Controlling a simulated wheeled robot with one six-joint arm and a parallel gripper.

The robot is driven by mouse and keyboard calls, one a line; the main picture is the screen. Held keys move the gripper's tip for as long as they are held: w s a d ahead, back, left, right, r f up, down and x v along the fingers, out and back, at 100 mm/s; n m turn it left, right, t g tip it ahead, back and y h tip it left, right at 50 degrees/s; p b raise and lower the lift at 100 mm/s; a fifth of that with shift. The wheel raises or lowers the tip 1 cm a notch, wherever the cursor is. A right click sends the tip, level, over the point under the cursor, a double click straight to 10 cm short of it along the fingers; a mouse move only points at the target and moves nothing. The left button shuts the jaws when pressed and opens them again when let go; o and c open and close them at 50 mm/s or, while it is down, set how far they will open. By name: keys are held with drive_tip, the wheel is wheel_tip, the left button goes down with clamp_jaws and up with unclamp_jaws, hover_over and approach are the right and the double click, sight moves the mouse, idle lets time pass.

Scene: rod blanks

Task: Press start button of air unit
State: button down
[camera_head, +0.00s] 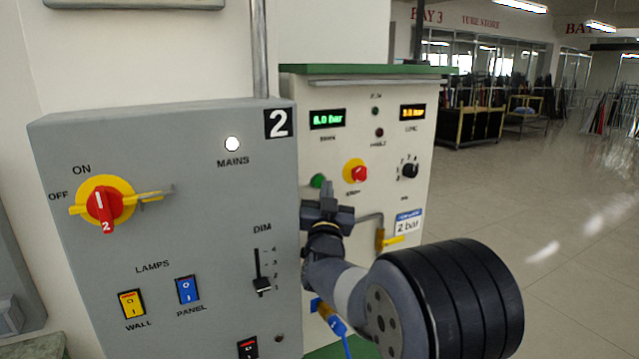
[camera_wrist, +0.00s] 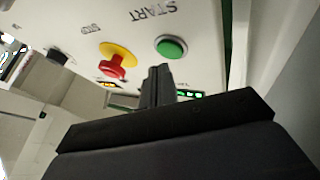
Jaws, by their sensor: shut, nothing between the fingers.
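The air unit (camera_head: 340,140) is a cream cabinet with a green top, behind and right of the grey box. Its green start button (camera_head: 318,181) shows just above my gripper (camera_head: 327,188). In the wrist view the round green button (camera_wrist: 171,47), under the word START, is clear of the fingers. My gripper's fingers (camera_wrist: 158,75) are shut and empty, pointing toward the panel just below the button in that picture. I cannot tell the exact gap to the panel. A red stop knob on a yellow ring (camera_head: 356,172) is beside the button; it also shows in the wrist view (camera_wrist: 117,62).
The grey box (camera_head: 200,250) numbered 2 stands close left of my gripper, with a red rotary switch (camera_head: 104,205), rocker switches and a slider. The unit shows a green 6.0 bar display (camera_head: 327,119), a black knob (camera_head: 410,171) and a yellow-handled valve (camera_head: 385,240). Open floor lies right.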

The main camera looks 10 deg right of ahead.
drive_tip(key=shift+w, duration=0.15)
drive_tip(key=shift+w+a+b, duration=0.15)
drive_tip(key=shift+w+b, duration=0.1)
drive_tip(key=shift+b, duration=0.1)
drive_tip(key=shift+w+a, duration=0.1)
drive_tip(key=shift+w, duration=0.25)
idle(0.6)
drive_tip(key=shift+s+b, duration=0.1)
drive_tip(key=shift+b, duration=0.25)
drive_tip(key=shift+s+d+f+b, duration=0.1)
drive_tip(key=shift+s+d+b, duration=0.1)
drive_tip(key=shift+s+b, duration=0.2)
drive_tip(key=shift+s, duration=0.25)
drive_tip(key=s+b, duration=0.1)
drive_tip(key=s+d+b, duration=0.1)
drive_tip(key=s, duration=0.1)
drive_tip(key=s+b, duration=0.1)
drive_tip(key=shift+s+d, duration=0.3)
drive_tip(key=shift+s, duration=0.05)
